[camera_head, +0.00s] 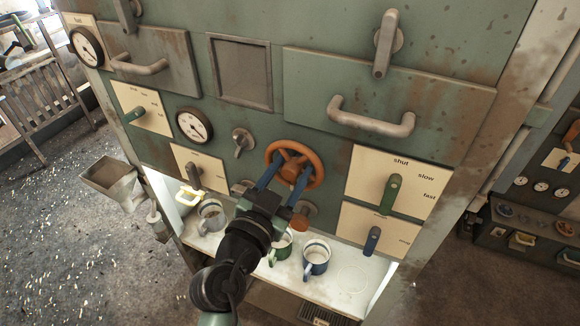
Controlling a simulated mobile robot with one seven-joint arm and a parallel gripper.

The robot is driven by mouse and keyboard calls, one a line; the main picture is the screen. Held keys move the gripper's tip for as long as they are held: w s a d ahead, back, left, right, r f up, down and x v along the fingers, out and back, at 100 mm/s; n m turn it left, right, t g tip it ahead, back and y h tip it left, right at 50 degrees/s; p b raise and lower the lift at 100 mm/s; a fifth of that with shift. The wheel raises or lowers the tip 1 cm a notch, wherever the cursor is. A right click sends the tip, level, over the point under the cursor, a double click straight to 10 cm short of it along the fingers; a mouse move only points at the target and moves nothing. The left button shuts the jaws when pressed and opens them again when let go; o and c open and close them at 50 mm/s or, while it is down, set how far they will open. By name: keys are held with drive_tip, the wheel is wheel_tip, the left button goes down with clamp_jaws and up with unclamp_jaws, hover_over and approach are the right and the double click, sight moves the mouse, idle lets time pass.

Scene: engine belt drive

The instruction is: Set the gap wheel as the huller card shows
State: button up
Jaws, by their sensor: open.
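An orange handwheel (314,166) is mounted on the green machine front, near the middle of the view. I take it for the gap wheel, but I can read no label on it. My gripper (290,167) is open, its two blue fingers pointing at the wheel and overlapping its lower left and middle. I cannot tell whether they touch it. My gripper and arm hide part of the wheel's lower side and the panel below. I cannot make out a huller card or any setting for the wheel.
A green lever (391,190) stands on a plate marked shut, slow, fast. A blue lever (372,240) sits below it. Nearby are a gauge (194,126) and grey knob (241,141). Mugs, including a blue-banded one (316,258), stand on the white shelf (345,285). A drawer handle (370,122) juts out.

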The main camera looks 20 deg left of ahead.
clamp_jaws()
